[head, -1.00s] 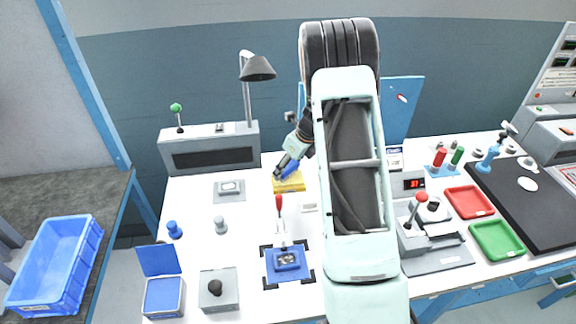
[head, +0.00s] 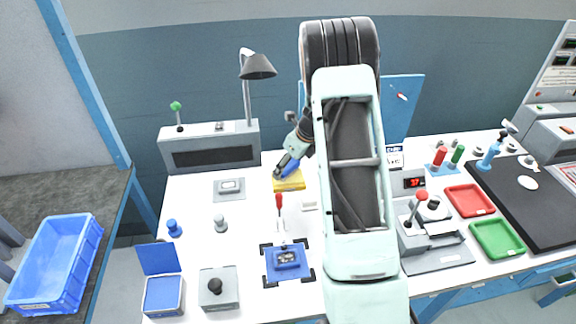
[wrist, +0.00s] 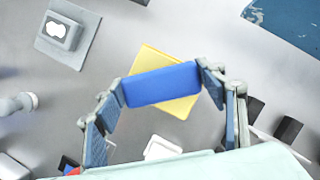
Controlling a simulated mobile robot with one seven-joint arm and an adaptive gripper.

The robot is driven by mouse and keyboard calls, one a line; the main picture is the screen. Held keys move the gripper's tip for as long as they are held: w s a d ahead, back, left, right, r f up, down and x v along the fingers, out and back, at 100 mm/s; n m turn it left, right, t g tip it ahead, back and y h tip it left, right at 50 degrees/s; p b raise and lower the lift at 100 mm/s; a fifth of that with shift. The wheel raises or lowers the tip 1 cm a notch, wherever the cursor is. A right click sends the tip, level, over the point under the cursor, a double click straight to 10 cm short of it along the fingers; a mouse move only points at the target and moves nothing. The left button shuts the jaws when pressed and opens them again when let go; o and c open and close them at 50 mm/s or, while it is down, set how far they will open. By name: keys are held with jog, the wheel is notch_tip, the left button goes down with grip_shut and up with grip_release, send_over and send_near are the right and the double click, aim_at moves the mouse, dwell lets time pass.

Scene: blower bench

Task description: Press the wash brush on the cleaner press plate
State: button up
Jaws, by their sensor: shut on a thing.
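My gripper (wrist: 163,88) is shut on a blue block (wrist: 160,84), which looks to be the wash brush. Its blue side also shows in the head view (head: 291,170). Below it is a flat yellow plate (wrist: 176,108), turned at an angle to the block; I take it for the cleaner press plate. In the head view the yellow plate (head: 290,184) lies on the white bench behind the red-handled tool. The block covers much of the plate in the wrist view. I cannot tell whether block and plate touch.
A grey plate with a white-topped button (head: 230,187) sits left of the yellow plate. A red-handled tool (head: 279,203) and blue fixture (head: 285,258) are in front. A lamp (head: 258,68) stands behind.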

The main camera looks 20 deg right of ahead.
aim_at(288, 165)
jog(key=shift+s+f+b, duration=0.1)
jog(key=shift+f+b, duration=0.35)
jog(key=shift+f, duration=0.4)
dwell(1.3)
notch_tip(288, 165, up, 7)
jog(key=p, duration=0.6)
jog(key=shift+r, duration=0.1)
dwell(0.8)
